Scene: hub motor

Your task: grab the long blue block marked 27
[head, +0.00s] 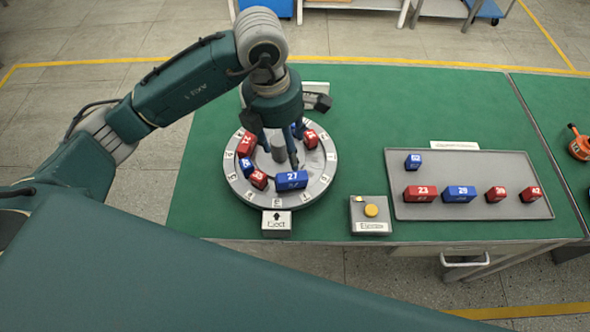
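The long blue block marked 27 (291,181) lies on the front part of the round numbered grey turntable (318,193), its marked face toward me. My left gripper (279,156) points down over the turntable, with its fingers spread apart around the grey centre post area. One fingertip is just behind block 27; whether it touches the block cannot be told. The gripper hides part of the turntable's far side. My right gripper is not in view.
Several red and blue blocks sit around the turntable (258,179). A grey box with a yellow button (371,211) stands to the right. A grey tray (440,171) holds several blocks. Green table between them is clear.

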